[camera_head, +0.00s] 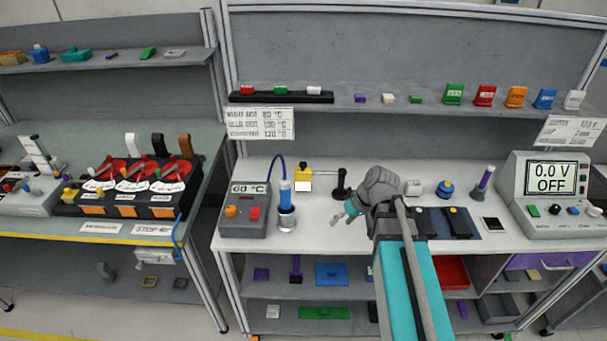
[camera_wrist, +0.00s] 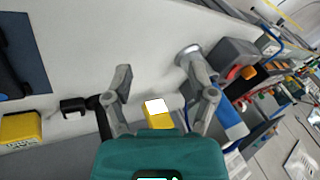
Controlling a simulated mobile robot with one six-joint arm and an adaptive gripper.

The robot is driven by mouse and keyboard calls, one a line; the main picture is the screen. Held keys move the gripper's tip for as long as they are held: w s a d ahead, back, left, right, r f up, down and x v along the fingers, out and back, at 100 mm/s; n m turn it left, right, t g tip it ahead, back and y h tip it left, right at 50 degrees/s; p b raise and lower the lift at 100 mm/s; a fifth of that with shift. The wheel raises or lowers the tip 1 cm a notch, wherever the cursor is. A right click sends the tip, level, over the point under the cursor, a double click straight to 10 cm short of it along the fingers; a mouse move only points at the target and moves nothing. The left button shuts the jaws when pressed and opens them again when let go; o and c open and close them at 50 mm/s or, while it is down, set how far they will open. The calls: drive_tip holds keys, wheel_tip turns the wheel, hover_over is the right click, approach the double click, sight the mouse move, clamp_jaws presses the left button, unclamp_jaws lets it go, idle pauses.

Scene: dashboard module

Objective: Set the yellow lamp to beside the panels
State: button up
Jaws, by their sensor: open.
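The yellow lamp (camera_head: 303,173), a small yellow block with a bright white face, is on the white bench beside a black stand (camera_head: 341,186). In the wrist view the lamp (camera_wrist: 158,118) shows between my fingers, near the gripper's body, its lower part hidden. My gripper (camera_head: 344,214) is open, in front of and to the right of the lamp in the head view; its fingers (camera_wrist: 166,88) show no contact with the lamp. Two dark panels (camera_head: 456,224) lie on a blue mat (camera_head: 491,234) to the right, partly hidden by my arm.
A soldering-type tool in a silver holder (camera_head: 287,218) and a grey 60 °C unit (camera_head: 245,210) stand left of my gripper. A white knob block, a blue round item (camera_head: 445,189) and a voltage supply (camera_head: 550,195) are at right. Some bench front is clear.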

drive_tip(key=w+a+f+n+t+y+b, duration=0.1)
drive_tip(key=w+a+n+t+y+b, duration=0.1)
drive_tip(key=w+n+y+b, duration=0.5)
drive_tip(key=n+t+y+b, duration=0.1)
drive_tip(key=t+y+b, duration=0.3)
drive_tip(key=b, duration=0.2)
approach(303, 163)
drive_tip(key=v, duration=0.4)
drive_tip(key=shift+s+a+f, duration=0.1)
drive_tip(key=shift+s+f, duration=0.05)
drive_tip(key=shift+f, duration=0.25)
drive_tip(key=shift+a, duration=0.15)
drive_tip(key=shift+x, duration=6.8)
clamp_jaws()
